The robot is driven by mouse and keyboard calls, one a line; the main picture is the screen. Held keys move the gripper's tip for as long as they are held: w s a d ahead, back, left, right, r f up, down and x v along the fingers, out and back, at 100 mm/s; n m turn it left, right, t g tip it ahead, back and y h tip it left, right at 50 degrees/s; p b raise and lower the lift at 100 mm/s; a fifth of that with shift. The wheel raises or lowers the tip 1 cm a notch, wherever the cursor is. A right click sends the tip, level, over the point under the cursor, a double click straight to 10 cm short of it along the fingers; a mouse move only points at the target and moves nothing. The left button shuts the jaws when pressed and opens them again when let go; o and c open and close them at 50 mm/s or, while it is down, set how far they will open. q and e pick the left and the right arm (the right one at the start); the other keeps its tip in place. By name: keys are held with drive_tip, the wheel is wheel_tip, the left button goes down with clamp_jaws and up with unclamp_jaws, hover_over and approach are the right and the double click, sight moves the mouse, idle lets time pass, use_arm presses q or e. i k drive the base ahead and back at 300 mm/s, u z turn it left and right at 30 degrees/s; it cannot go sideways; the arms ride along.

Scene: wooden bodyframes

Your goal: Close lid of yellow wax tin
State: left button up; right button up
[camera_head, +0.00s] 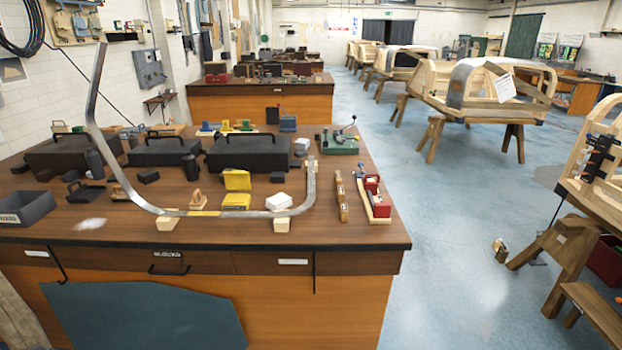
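On the wooden workbench, a yellow box-like piece (237,180) stands just behind a second, lower yellow piece (236,200). They look like the raised lid and the body of the yellow wax tin, but they are too small to tell whether they are joined. A long bent metal strip (180,213) passes along the front of the lower piece and hides part of its front edge. Neither of my grippers is in view.
The metal strip rests on wooden blocks (281,224) near the bench's front edge, and its left end rises high. A white block (279,201) lies right of the yellow pieces. Black cases (248,155) stand behind. Blue floor (450,220) is open to the right.

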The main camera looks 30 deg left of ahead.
sight(235, 179)
drive_tip(key=z, duration=0.6)
drive_tip(key=i, duration=3.95)
drive_tip(key=u, duration=1.9)
drive_tip(key=i, duration=1.85)
drive_tip(key=u, duration=2.25)
drive_tip(key=i, duration=0.25)
drive_tip(key=u, duration=0.05)
